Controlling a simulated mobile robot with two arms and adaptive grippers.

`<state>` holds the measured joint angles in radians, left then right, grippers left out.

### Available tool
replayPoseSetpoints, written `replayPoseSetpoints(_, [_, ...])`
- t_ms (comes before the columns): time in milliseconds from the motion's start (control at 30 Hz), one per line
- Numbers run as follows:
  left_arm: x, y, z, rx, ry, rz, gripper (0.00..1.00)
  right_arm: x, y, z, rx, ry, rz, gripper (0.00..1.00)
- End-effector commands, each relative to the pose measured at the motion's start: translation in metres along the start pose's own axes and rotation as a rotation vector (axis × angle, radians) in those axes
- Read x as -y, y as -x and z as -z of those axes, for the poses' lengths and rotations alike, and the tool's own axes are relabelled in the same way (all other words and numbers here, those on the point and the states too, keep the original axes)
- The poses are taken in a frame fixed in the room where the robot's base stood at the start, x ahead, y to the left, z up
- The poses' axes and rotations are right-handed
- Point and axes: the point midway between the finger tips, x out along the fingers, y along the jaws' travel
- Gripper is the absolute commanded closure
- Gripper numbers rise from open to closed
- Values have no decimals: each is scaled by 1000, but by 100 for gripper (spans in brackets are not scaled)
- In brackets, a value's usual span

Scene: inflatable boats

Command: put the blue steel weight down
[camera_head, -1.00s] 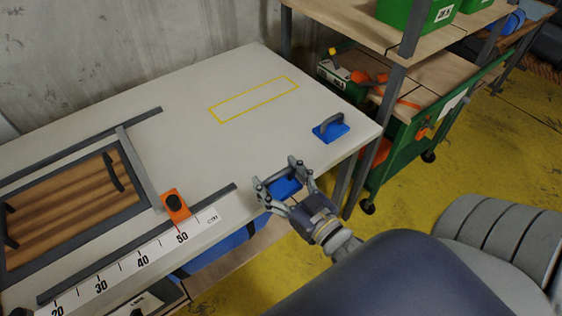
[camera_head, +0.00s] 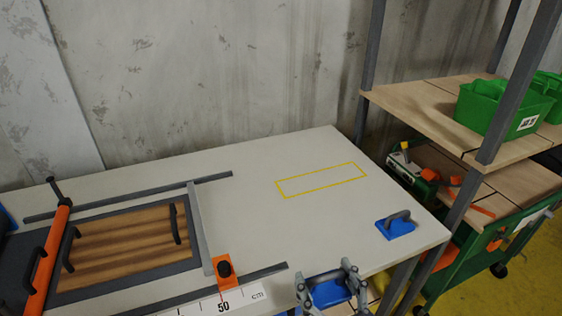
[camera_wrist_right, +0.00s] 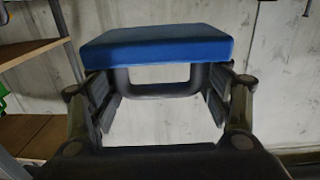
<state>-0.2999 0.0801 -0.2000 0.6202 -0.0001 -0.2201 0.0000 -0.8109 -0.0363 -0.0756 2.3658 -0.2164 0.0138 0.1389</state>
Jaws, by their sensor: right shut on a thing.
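My right gripper (camera_head: 330,286) is at the bottom of the head view, by the front edge of the table. It is shut on a blue steel weight (camera_head: 331,293). In the right wrist view the held weight (camera_wrist_right: 155,46) is a blue block with a dark handle, and the fingers stand at both sides of the handle. A second blue weight (camera_head: 396,229) with a grey handle sits on the table near its right corner. A yellow outlined rectangle (camera_head: 320,180) on the tabletop is empty. My left gripper is not in view.
The pale table (camera_head: 240,215) carries a wooden board (camera_head: 120,245) in a grey frame, an orange bar (camera_head: 47,260) and a ruler with an orange slider (camera_head: 229,272). A shelf (camera_head: 425,110) with green bins (camera_head: 500,107) stands at the right. The table's middle is clear.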

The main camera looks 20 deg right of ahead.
Motion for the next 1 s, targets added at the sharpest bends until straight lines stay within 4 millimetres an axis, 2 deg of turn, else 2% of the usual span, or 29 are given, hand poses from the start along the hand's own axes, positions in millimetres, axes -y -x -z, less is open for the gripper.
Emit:
replayPoseSetpoints(300, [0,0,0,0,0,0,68,-24,-20,-26,-10,5,50,89])
replayPoseSetpoints(733, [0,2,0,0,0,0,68,-30,-26,-28,-11,4,52,89])
replayPoseSetpoints(1000, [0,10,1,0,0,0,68,-66,-67,-30,-13,9,52,89])
